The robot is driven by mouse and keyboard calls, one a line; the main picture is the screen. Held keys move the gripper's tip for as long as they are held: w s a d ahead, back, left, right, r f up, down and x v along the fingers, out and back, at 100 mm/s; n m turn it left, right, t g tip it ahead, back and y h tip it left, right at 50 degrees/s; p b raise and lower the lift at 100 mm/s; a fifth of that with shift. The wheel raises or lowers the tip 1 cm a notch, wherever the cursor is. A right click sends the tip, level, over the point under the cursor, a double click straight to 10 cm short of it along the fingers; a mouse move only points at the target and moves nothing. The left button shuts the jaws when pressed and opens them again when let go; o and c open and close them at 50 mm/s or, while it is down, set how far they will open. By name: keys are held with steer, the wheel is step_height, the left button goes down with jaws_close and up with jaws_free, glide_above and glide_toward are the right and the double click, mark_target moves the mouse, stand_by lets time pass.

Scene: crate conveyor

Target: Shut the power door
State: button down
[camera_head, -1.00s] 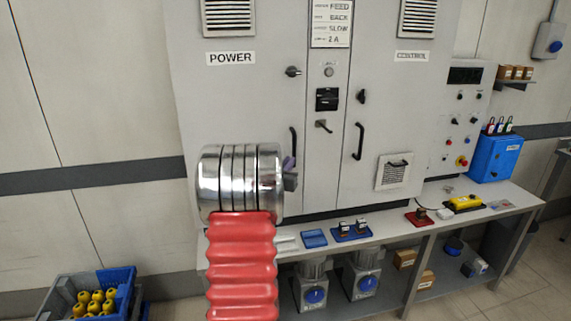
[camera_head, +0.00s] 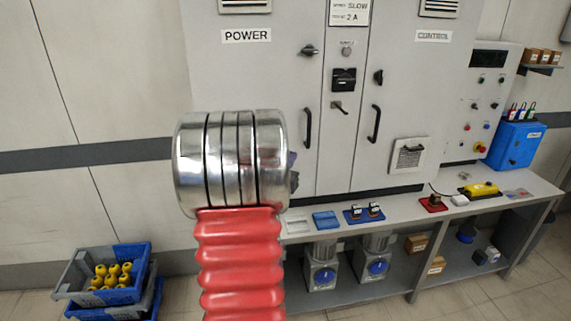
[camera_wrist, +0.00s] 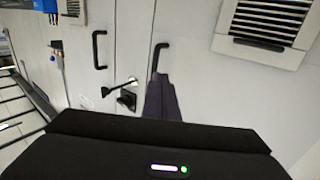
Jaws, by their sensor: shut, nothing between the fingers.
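The power door (camera_head: 250,80) is the grey left-hand cabinet door under the POWER label. It looks flush with the cabinet front; I see no clear gap along its edge. Its black bar handle (camera_head: 308,128) stands at its right side, with a turn knob (camera_head: 309,50) above. In the wrist view, the handle (camera_wrist: 155,58) shows just beyond the fingertips. My gripper (camera_wrist: 161,82) is shut and empty, pointing at the door close to the handle; I cannot tell whether it touches. In the head view my arm hides most of the gripper and the door's lower left.
The control door (camera_head: 400,90) with its own handle (camera_head: 374,124) is to the right. A bench (camera_head: 400,203) with small parts runs along the cabinet's foot. Crates (camera_head: 75,281) with yellow pieces stand on the floor at left. Floor between crates and bench looks clear.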

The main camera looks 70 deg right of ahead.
steer(key=shift+w+a, duration=0.15)
steer(key=shift+a, duration=0.55)
steer(key=shift+w+a, duration=0.1)
steer(key=shift+a, duration=0.6)
